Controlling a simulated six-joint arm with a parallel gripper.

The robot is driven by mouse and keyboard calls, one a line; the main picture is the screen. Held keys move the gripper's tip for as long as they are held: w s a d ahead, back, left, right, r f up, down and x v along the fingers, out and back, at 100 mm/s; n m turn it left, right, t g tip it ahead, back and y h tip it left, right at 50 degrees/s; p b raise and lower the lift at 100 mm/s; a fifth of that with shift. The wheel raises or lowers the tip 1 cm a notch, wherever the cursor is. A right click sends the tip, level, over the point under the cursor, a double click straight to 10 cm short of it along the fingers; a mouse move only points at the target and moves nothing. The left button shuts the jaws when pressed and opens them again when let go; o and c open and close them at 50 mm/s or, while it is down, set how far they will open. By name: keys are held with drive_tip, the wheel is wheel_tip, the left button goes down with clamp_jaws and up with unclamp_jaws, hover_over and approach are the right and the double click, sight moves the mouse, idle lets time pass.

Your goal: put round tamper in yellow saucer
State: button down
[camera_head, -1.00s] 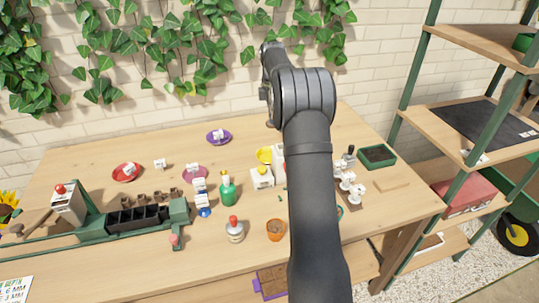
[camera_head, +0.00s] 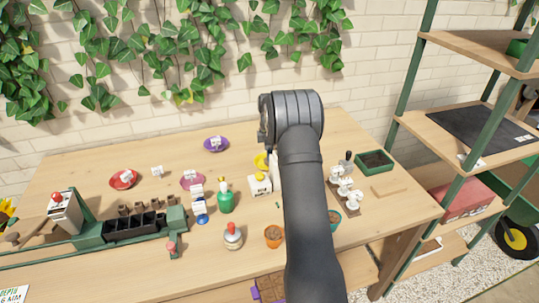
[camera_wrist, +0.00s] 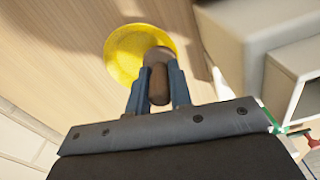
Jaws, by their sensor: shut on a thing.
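The yellow saucer (camera_wrist: 118,62) lies on the wooden bench and shows at the top centre in the wrist view. In the head view the yellow saucer (camera_head: 260,160) shows as a small part left of my arm. My gripper (camera_wrist: 158,80) is shut on a brown rounded piece, the round tamper (camera_wrist: 158,88), between its two blue fingers. The tamper's top overlaps the saucer's near right part in the wrist view; I cannot tell whether they touch. In the head view my arm hides the gripper and the tamper.
A white box (camera_head: 260,183) and a green bottle (camera_head: 225,197) stand nearby. A purple saucer (camera_head: 216,144), a pink saucer (camera_head: 192,180) and a red saucer (camera_head: 123,180) lie left. A rack with white-topped pieces (camera_head: 345,193) and a green tray (camera_head: 375,161) are right of my arm.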

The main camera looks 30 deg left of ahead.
drive_tip(key=shift+f, duration=0.35)
drive_tip(key=shift+f, duration=0.3)
drive_tip(key=c, duration=1.3)
unclamp_jaws()
wheel_tip(320, 180, up, 13)
drive_tip(key=shift+f, duration=0.15)
drive_tip(key=shift+f, duration=4.8)
